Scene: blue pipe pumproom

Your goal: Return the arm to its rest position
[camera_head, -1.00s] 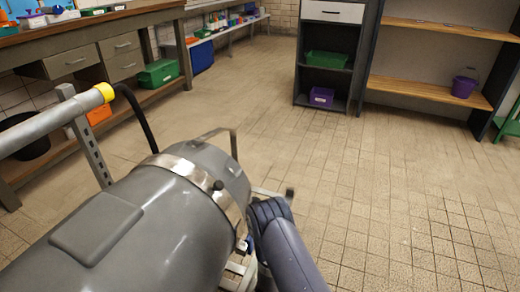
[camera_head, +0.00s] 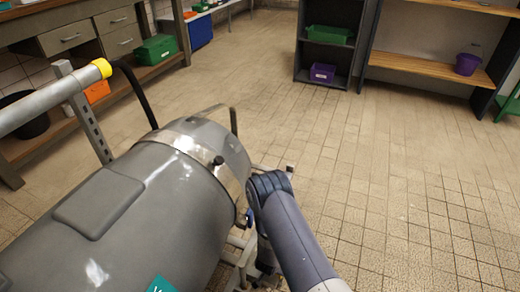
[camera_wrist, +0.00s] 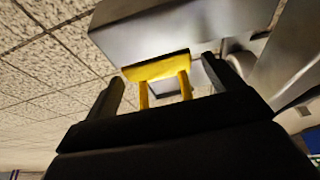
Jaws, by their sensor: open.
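My gripper (camera_wrist: 163,72) shows in the wrist view with its two dark fingers spread apart. A yellow bar with two prongs (camera_wrist: 158,68) shows between the fingers, in front of a grey metal body (camera_wrist: 180,28). I cannot tell whether the fingers touch the yellow bar. In the head view, my grey-purple arm (camera_head: 290,235) passes close along the right side of a large grey metal tank (camera_head: 150,195). My gripper is not visible in the head view.
A pipe with a yellow end (camera_head: 50,95) and a black hose (camera_head: 137,95) stand beside the tank. A workbench (camera_head: 90,35) is at upper left. A dark shelf unit (camera_head: 325,50) and wooden shelves (camera_head: 430,70) stand at the back. The tiled floor (camera_head: 420,170) at right is clear.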

